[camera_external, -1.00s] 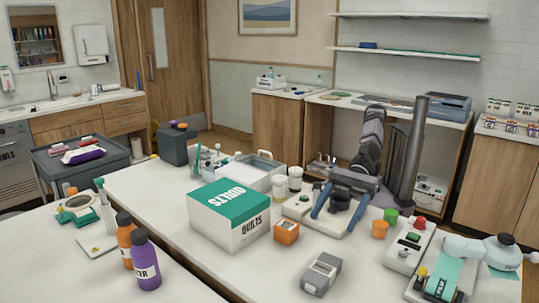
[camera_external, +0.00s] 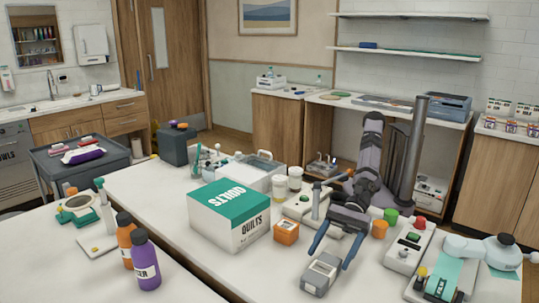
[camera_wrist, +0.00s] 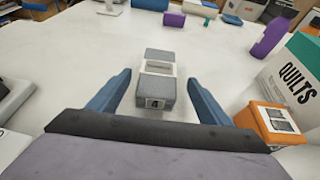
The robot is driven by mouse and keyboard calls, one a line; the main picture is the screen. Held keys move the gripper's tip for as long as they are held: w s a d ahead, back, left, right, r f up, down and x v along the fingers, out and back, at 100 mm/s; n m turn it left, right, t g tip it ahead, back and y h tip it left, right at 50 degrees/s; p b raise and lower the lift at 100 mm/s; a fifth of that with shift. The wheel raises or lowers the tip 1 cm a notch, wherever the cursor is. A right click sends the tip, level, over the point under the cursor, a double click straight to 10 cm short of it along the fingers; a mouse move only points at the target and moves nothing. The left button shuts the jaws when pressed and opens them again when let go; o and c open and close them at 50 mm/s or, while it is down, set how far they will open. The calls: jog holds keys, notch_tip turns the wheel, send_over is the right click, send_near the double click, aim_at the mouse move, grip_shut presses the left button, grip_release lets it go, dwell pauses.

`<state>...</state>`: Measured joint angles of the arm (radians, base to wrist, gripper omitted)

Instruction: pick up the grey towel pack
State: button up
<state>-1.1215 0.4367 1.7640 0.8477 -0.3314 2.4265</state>
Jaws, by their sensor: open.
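The grey towel pack (camera_external: 320,274) is a small grey block with a pale band, lying on the white table near its front edge. In the wrist view the pack (camera_wrist: 158,85) lies ahead, between the lines of my two blue fingers. My gripper (camera_external: 331,250) is open and empty, its fingers pointing down and forward toward the pack. In the wrist view my gripper (camera_wrist: 157,88) shows one finger to each side of the pack, with gaps on both sides. I cannot tell exactly how high the fingertips are above the table.
A small orange box (camera_external: 286,232) and a large white and green quilts box (camera_external: 230,215) stand left of my gripper. Orange and green cups (camera_external: 380,229) and a white device with buttons (camera_external: 409,248) stand to the right. The white table around the pack is clear.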

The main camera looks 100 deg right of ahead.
jog(key=p, duration=0.3)
send_near(309, 293)
jog(key=shift+x, duration=2.05)
jog(key=shift+r, duration=0.1)
jog(key=c, duration=1.2)
